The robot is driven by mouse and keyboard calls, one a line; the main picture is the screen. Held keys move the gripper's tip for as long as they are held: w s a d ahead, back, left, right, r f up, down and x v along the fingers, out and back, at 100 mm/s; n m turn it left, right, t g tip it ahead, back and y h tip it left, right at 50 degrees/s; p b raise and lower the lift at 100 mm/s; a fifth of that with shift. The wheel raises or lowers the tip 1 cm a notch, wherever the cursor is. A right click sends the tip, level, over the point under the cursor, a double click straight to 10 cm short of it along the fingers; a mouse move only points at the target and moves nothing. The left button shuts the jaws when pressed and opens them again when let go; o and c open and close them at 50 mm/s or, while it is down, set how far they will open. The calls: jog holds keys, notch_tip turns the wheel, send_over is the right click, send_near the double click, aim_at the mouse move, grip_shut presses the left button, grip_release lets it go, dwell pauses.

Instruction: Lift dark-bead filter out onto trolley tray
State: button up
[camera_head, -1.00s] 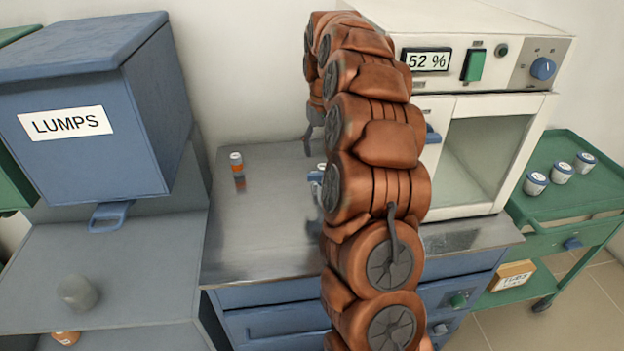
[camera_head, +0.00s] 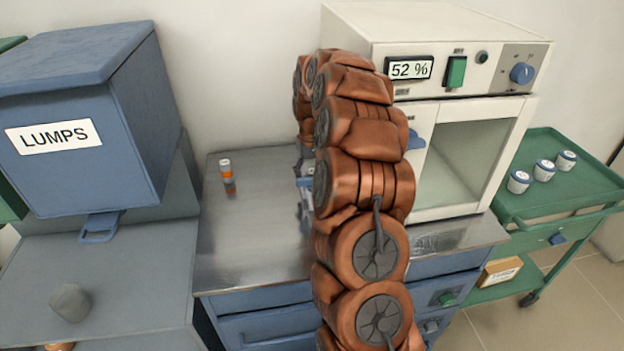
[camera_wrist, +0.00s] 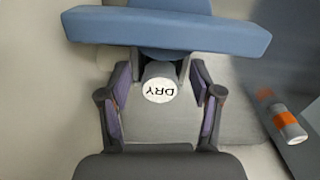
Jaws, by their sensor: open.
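In the wrist view my gripper (camera_wrist: 161,80) is open. Its two fingers stand on either side of a pale cylinder with a white round top marked DRY (camera_wrist: 159,91), with gaps showing on both sides. A wide blue bar (camera_wrist: 165,28) lies just beyond the fingertips. I see no dark beads, so I cannot tell whether this cylinder is the dark-bead filter. In the head view my arm hides most of the gripper and the cylinder. The green trolley tray (camera_head: 597,184) is at the right, with three white-capped jars (camera_head: 543,170) on it.
A small orange-banded vial (camera_head: 227,170) stands on the metal counter (camera_head: 250,245); it also shows in the wrist view (camera_wrist: 286,122). A white cabinet (camera_head: 440,30) reading 52 % stands right of my arm. A blue LUMPS bin (camera_head: 80,165) is at left. The trolley tray's front is clear.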

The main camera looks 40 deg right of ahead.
jog(key=shift+c, duration=0.2)
grip_shut()
dwell(0.3)
jog(key=shift+r, duration=0.1)
